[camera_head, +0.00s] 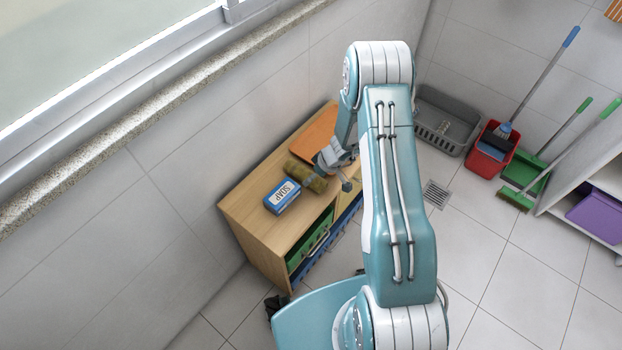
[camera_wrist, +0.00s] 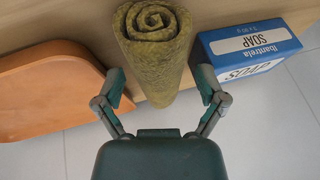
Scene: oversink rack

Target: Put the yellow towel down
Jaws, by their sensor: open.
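The yellow towel is a rolled, mottled olive-yellow cloth (camera_head: 306,176) on top of the wooden cabinet (camera_head: 240,209). In the wrist view the towel roll (camera_wrist: 155,52) shows its spiral end and lies between and ahead of my open fingers. My gripper (camera_wrist: 163,92) is open, with one finger on each side of the roll's near end. I cannot tell whether either finger touches it. In the head view my gripper (camera_head: 333,170) is at the towel's right end, partly hidden by my arm.
A blue soap box (camera_head: 282,196) stands close beside the towel; it also shows in the wrist view (camera_wrist: 248,50). An orange tray (camera_head: 318,137) lies on the other side. A wall runs behind the cabinet. A grey basket (camera_head: 446,122) and red bucket (camera_head: 492,150) stand on the floor.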

